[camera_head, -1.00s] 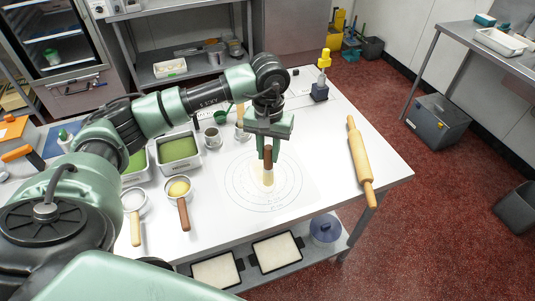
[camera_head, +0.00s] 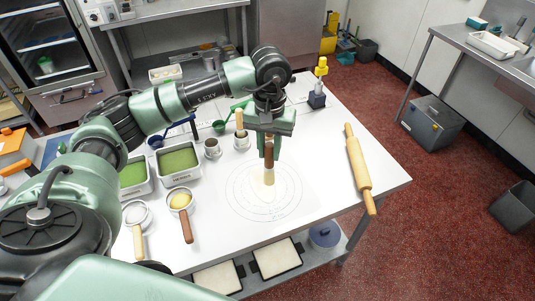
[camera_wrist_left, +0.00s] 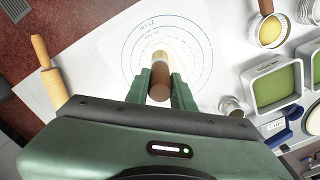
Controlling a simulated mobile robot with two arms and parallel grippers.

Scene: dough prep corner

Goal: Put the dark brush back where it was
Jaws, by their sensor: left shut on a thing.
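The dark brush (camera_head: 269,157) has a brown handle and a pale head. My left gripper (camera_head: 269,150) is shut on its handle and holds it upright, head down, over the printed circles (camera_head: 244,205). Whether the head touches the surface is unclear. In the left wrist view the brush (camera_wrist_left: 159,82) stands between the fingers. An open metal cup (camera_head: 212,149) stands left of the gripper, with nothing seen standing in it. A second metal cup (camera_head: 242,141) nearer the gripper holds a light-handled tool (camera_head: 240,120). My right gripper is out of view.
Two green-filled trays (camera_head: 179,162) and two handled sieves (camera_head: 180,201) lie to the left. A rolling pin (camera_head: 359,168) lies near the right edge. A bottle with a yellow top (camera_head: 318,84) stands at the back. The front right of the table is clear.

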